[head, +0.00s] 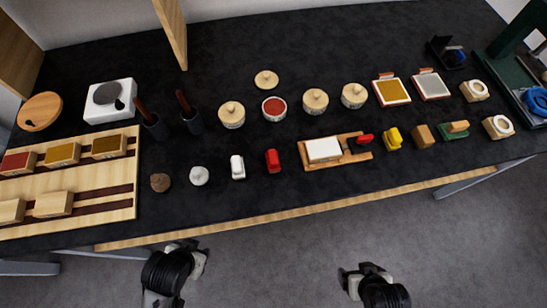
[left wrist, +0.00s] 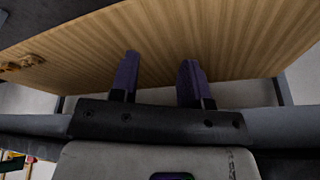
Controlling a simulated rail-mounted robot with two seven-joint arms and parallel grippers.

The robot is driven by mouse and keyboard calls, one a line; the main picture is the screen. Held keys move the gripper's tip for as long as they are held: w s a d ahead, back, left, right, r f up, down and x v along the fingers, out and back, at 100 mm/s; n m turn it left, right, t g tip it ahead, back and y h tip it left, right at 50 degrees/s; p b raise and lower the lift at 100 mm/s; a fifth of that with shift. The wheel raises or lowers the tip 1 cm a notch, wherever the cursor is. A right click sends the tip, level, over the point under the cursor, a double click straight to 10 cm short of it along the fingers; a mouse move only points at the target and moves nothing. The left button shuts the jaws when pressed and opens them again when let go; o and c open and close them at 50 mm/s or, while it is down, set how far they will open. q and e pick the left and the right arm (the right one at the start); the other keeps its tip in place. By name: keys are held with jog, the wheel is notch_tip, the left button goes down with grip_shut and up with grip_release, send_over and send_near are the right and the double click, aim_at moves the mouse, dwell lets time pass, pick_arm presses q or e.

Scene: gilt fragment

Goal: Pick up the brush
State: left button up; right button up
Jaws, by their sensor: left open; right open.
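No thing is plainly a brush. Two dark cups near the left each hold a reddish-brown stick, the left stick (head: 141,108) and the right stick (head: 183,101); these may be brush handles, but their lower ends are hidden. A green block with a wooden grip (head: 454,129) lies at the right and could also be a brush. My left gripper (head: 187,246) is below the table's front edge, apart from everything. In the left wrist view its two dark fingers (left wrist: 157,75) are spread with nothing between them. My right gripper (head: 364,269) is also in front of the table, empty.
The black table (head: 350,205) has a bare front strip. A wooden rack (head: 100,180) with blocks stands at the left. Several round lidded pots (head: 316,101) line the middle. A wooden tray (head: 351,152) with a white block lies in front. A wooden panel (left wrist: 240,40) faces the left wrist camera.

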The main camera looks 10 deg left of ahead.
pick_arm(q)
jog(key=shift+d, duration=0.15)
jog(key=shift+o, duration=0.4)
jog(key=o, duration=0.3)
